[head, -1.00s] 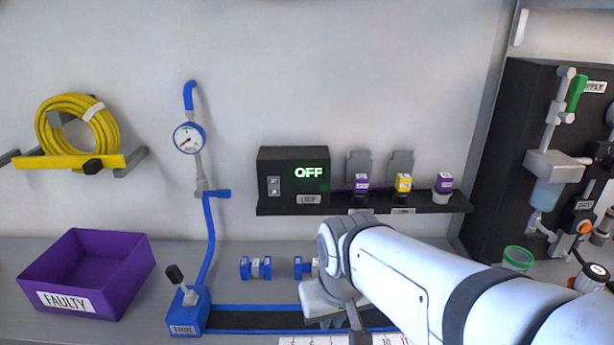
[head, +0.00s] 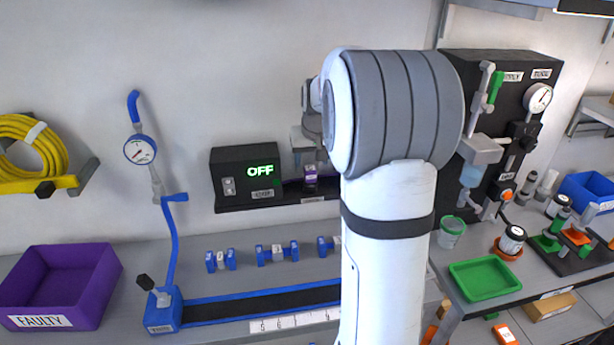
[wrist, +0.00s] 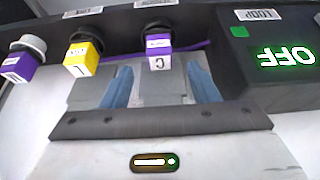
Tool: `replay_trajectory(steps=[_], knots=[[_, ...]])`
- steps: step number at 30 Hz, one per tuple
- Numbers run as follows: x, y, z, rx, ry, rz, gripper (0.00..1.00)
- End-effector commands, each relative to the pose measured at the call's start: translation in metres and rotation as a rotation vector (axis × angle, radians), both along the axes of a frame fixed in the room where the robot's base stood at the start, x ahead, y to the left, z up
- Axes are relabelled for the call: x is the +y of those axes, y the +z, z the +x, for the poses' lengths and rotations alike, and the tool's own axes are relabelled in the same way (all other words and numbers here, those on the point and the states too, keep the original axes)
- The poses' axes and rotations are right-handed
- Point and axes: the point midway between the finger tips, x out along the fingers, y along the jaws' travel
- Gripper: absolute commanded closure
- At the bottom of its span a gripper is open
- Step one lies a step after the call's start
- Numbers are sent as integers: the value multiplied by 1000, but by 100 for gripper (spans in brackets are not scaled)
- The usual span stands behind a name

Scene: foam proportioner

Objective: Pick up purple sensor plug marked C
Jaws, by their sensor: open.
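The purple sensor plug marked C (wrist: 158,54) sits on the black shelf, with a purple cable beside it. Its white face with the letter C shows in the wrist view. In the head view the plug (head: 310,176) stands just right of the box reading OFF. My gripper (wrist: 157,80) is open and empty, with one blue finger on each side of the plug's line in the wrist view. I cannot tell whether the fingertips reach past the plug. In the head view my arm hides most of the gripper and the shelf's right part.
A yellow plug (wrist: 83,58) and another purple plug (wrist: 22,62) stand left of plug C in the wrist view. The black box reading OFF (head: 246,172) is close beside it. The purple FAULTY bin (head: 62,285) and a green tray (head: 485,279) stand lower down.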

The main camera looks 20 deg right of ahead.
Motion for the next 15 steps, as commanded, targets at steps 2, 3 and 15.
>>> replay_trajectory(steps=[2, 3, 15], knots=[[0, -8, 3, 3, 0, 1, 45], [-1, -12, 5, 4, 0, 2, 45], [-5, -55, 23, 1, 2, 0, 45]])
